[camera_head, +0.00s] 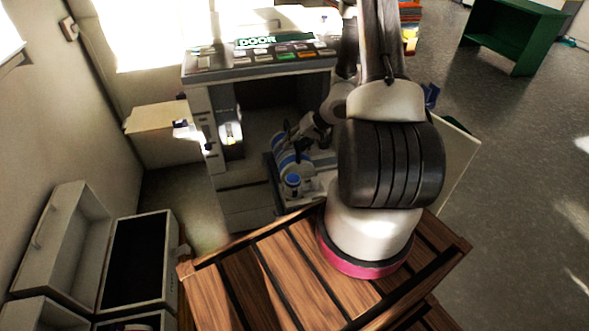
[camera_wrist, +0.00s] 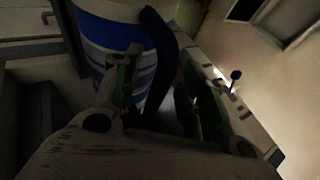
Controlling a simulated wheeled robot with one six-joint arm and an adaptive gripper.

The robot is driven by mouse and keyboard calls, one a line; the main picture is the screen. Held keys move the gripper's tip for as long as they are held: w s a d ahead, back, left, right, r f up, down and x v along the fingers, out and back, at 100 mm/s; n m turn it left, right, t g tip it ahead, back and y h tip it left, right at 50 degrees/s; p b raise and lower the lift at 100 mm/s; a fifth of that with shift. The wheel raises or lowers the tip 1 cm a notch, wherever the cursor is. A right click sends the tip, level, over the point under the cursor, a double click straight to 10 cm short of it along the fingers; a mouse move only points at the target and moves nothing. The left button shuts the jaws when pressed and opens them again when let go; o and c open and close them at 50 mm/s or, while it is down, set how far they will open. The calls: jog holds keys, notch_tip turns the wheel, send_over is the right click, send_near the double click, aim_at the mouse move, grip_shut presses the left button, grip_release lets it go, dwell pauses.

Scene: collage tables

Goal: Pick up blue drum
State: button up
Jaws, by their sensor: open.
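The blue drum, banded in blue and white, stands beside the console in the head view (camera_head: 290,163). In the wrist view the drum (camera_wrist: 108,36) fills the upper left, close to my fingers. A dark curved strip, perhaps its handle, runs down between the fingers. My gripper (camera_wrist: 162,82) is open, with one finger in front of the drum and the other to its right. Whether either finger touches the drum, I cannot tell. In the head view my arm hides part of the area around the drum.
A console with coloured buttons and a DOOR sign (camera_head: 260,52) stands behind. A slatted wooden table (camera_head: 240,275) is in front, below my arm. Open grey drawers (camera_head: 140,262) are at the left. A green shelf (camera_head: 508,35) is far right, with clear floor before it.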

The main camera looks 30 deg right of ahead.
grip_shut()
jog(key=shift+r, duration=0.2)
dwell(0.4)
